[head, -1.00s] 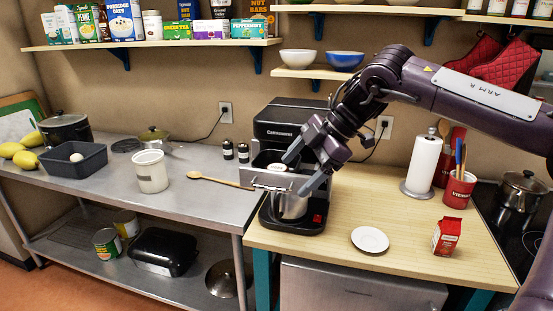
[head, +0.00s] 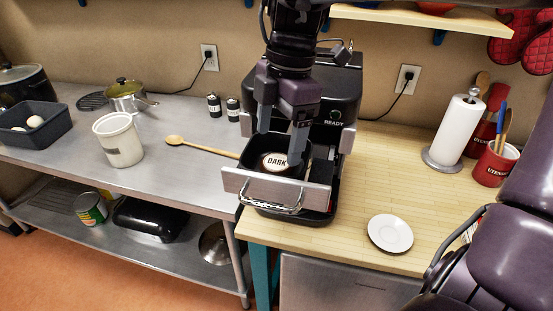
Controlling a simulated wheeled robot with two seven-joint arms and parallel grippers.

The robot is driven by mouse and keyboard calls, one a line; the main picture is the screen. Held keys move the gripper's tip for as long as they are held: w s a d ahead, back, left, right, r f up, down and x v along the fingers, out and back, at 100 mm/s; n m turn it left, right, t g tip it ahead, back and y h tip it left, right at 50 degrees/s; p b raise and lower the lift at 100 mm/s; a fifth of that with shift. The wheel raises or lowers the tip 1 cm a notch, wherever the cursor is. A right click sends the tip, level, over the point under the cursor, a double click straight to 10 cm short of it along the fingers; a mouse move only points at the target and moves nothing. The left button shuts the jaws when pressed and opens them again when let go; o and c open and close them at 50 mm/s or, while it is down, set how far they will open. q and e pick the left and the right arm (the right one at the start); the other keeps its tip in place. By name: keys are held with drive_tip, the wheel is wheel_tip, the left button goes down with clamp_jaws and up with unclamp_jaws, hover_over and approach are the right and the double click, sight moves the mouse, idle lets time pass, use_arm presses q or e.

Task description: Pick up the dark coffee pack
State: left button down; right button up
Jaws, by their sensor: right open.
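The dark coffee pack (head: 276,163) is a round pack with a white label reading "DARK". It sits in the open drawer (head: 240,186) at the front of the black coffee machine (head: 340,95). My right gripper (head: 281,146) points straight down over the drawer, its fingers open. The fingertips are at the pack, one on its far left side and one at its right. Whether they touch it I cannot tell. The right finger hides part of the drawer's inside. My left gripper is not in view.
The drawer's front wall and metal handle (head: 272,208) stand out toward me. A white saucer (head: 390,233) lies on the wooden counter, right of the machine. A paper towel roll (head: 456,130) and red utensil crocks (head: 494,165) stand farther right. A wooden spoon (head: 203,147) lies left.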

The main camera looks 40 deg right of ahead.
sight(277, 162)
drive_tip(key=f, duration=0.1)
drive_tip(key=f+p, duration=0.1)
drive_tip(key=f, duration=0.1)
drive_tip(key=shift+w+d+f+p, duration=0.15)
drive_tip(key=shift+d+f+p, duration=0.1)
drive_tip(key=shift+f+p, duration=0.15)
drive_tip(key=shift+w+f, duration=0.1)
drive_tip(key=shift+f, duration=0.65)
drive_tip(key=shift+a+f, duration=0.1)
drive_tip(key=c, duration=0.6)
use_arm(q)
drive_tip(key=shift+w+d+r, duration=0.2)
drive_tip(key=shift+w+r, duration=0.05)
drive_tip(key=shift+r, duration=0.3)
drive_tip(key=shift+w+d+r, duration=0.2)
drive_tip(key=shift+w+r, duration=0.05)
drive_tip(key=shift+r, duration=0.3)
use_arm(e)
drive_tip(key=c, duration=0.5)
